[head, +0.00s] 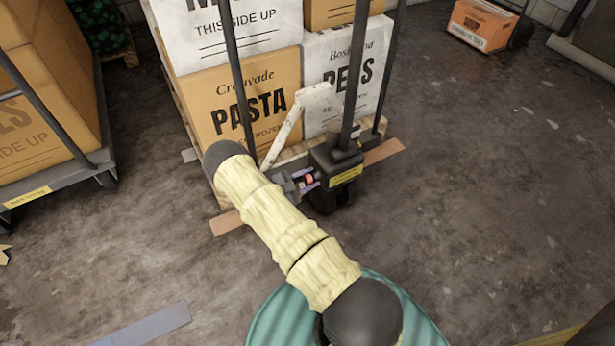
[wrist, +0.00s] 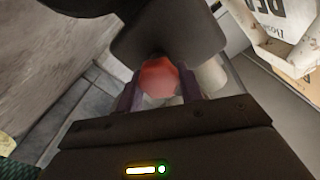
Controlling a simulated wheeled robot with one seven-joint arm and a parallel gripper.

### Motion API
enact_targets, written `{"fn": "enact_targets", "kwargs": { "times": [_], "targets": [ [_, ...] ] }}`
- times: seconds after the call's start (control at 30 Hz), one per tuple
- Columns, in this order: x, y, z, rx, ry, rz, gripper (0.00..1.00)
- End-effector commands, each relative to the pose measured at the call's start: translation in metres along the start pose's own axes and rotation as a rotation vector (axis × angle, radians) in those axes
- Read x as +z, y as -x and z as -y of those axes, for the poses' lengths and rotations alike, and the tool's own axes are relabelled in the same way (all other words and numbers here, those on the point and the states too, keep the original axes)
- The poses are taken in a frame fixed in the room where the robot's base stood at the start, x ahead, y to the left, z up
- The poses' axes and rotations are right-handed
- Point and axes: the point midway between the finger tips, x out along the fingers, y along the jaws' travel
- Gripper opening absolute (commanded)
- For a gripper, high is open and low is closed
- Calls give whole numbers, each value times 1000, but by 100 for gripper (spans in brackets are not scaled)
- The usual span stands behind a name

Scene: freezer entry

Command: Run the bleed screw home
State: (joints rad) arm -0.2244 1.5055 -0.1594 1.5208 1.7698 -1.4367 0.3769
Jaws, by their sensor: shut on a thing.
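The bleed screw, a red knob (wrist: 159,78), shows in the middle of the wrist view. It sits against a dark housing of the black pump unit (wrist: 165,35). In the head view the red knob (head: 309,179) is small, beside the black pump unit (head: 338,172) with its yellow label. My gripper (head: 308,181) reaches it from the left. In the wrist view the fingers of my gripper (wrist: 160,90) stand on both sides of the knob, shut on it. The screw's thread is hidden.
The pump unit stands at a loaded pallet with a PASTA box (head: 242,100) and a white box (head: 343,75). A whitish bar (head: 290,125) leans close by my gripper. A cart (head: 60,175) stands at the left.

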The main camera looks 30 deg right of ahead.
Motion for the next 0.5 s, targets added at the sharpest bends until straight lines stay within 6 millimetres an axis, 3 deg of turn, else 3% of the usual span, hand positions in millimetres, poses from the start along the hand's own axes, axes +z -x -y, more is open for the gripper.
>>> {"fn": "enact_targets", "kwargs": {
  "times": [0.5],
  "targets": [
    [0,2,-2,0,-490,3,14]
  ]
}}
